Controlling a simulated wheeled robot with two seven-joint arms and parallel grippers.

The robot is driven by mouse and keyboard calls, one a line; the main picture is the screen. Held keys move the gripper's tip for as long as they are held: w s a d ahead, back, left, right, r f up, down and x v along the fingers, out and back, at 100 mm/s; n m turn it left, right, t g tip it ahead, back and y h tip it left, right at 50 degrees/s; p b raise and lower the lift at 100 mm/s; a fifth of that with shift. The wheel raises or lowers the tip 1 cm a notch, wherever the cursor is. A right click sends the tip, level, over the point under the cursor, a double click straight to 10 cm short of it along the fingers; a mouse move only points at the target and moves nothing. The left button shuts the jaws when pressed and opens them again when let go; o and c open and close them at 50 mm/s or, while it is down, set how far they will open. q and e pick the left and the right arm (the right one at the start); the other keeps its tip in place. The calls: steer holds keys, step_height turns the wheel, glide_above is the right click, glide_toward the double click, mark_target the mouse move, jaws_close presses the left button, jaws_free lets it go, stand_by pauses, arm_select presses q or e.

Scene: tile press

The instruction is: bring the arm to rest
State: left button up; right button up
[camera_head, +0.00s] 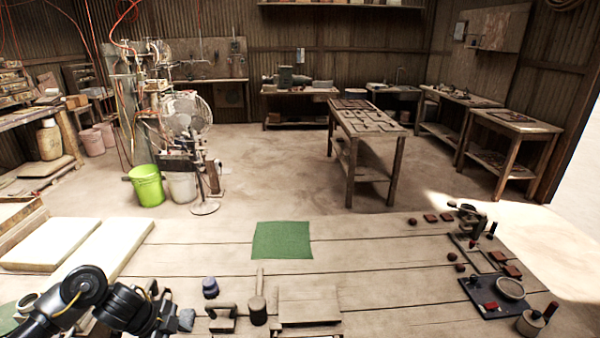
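My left arm comes in at the bottom left, low over the near edge of the wooden workbench (370,262). Its black gripper (168,318) points to the right. Its fingertips are too small and dark to tell whether they are open or shut. A grey-blue lump (186,320) sits right by the gripper's tip; I cannot tell whether they touch. My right gripper is not in view.
A dark blue jar (210,287), a mallet (258,308) and a wooden board (309,311) lie right of the gripper. A green mat (282,240) lies mid-bench. White slabs (52,243) lie left. A dark tray (494,298) and several red tiles stand right.

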arm_select(q)
steer(key=s+d+f+n+t, duration=0.2)
steer(key=s+d+t, duration=0.1)
steer(key=d, duration=0.3)
steer(key=s+d+f+n+t, duration=0.1)
steer(key=s+d+n+t, duration=0.15)
steer(key=d, duration=0.45)
steer(key=s+a+f+n+g+y, duration=0.1)
steer(key=s+a+n+g, duration=0.2)
steer(key=s, duration=0.4)
steer(key=s+a+f+n+y, duration=0.1)
steer(key=s+a+n+y, duration=0.15)
steer(key=s+n, duration=0.35)
steer(key=s+a+n+g+y, duration=0.1)
steer(key=s+a+n+g, duration=0.15)
steer(key=s, duration=0.55)
steer(key=s+f+x, duration=0.1)
steer(key=s+x, duration=0.1)
steer(key=x, duration=1)
steer(key=s+x, duration=0.3)
steer(key=x, duration=0.9)
steer(key=s+a+f+g, duration=0.1)
steer(key=s+a+f, duration=0.2)
steer(key=s+f, duration=1.4)
steer(key=shift+s+f+m+b, duration=0.3)
steer(key=shift+f+b, duration=0.1)
steer(key=shift+f, duration=0.15)
